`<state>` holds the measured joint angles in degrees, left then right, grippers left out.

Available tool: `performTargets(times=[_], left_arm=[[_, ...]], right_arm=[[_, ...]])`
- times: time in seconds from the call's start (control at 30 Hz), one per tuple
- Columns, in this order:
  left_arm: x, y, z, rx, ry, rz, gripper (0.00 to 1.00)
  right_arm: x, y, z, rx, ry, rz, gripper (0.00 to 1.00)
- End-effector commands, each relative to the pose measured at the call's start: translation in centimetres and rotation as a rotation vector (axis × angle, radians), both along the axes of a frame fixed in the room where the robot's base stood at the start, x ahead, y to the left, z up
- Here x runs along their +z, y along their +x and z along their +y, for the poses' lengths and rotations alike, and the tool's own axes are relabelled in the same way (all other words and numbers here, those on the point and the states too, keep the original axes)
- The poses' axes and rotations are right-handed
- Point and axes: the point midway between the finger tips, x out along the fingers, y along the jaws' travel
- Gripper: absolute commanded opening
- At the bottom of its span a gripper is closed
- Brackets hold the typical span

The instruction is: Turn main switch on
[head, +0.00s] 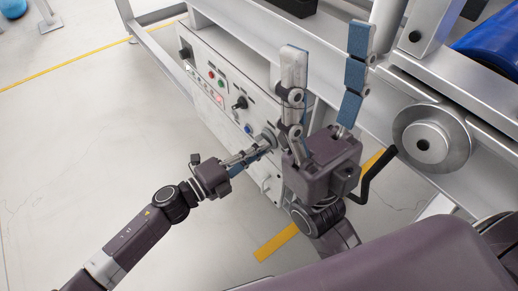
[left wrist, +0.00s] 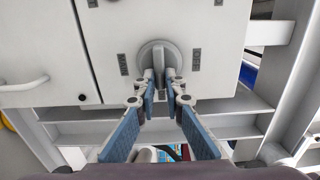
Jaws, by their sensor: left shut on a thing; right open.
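The main switch is a round grey rotary knob with a raised bar handle (left wrist: 158,50), on a light grey panel in the left wrist view. Its handle stands about upright in that view, with a dark label on each side and one further up right. In the head view the switch (head: 269,135) is partly hidden by my grippers. My left gripper (left wrist: 161,75) is shut on the handle, one finger on each side; it also shows in the head view (head: 262,146). My right gripper (head: 325,48) is open and empty, raised in front of the machine, its fingers pointing up.
A metal roller wheel (head: 432,139) and black crank handle (head: 377,173) are at right.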

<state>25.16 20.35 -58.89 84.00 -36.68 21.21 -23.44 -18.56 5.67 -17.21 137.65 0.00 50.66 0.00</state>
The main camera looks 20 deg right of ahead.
Motion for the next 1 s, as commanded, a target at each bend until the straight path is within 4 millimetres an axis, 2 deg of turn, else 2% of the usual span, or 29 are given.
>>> performTargets(times=[0.07, 0.1, 0.23, 0.57, 0.77, 1.0], left_arm=[[-0.2, -0.2, -0.1, -0.005, 0.003, -0.001, 0.0], [-0.2, -0.2, -0.1, -0.005, 0.003, -0.001, 0.12], [-0.1, -0.2, 0.0, -0.003, 0.002, 0.0, 0.27], [-0.1, -0.2, 0.3, -0.001, 0.002, 0.001, 0.27], [-0.2, -1.1, 3.0, 0.0, 0.004, 0.001, 0.27], [-0.2, -2.9, 7.9, 0.0, 0.003, 0.003, 0.27]], right_arm=[[0.0, 0.0, 0.0, 0.0, 0.0, -0.001, 0.56], [0.0, 0.0, 0.0, 0.0, 0.0, -0.001, 0.56], [0.0, 0.0, 0.0, 0.0, 0.001, -0.002, 0.56], [0.1, 0.0, -0.1, -0.003, 0.005, -0.005, 0.56], [0.1, 0.0, -0.1, -0.001, 0.003, -0.002, 0.56], [0.0, 0.0, 0.0, -0.001, 0.002, -0.001, 0.56]])
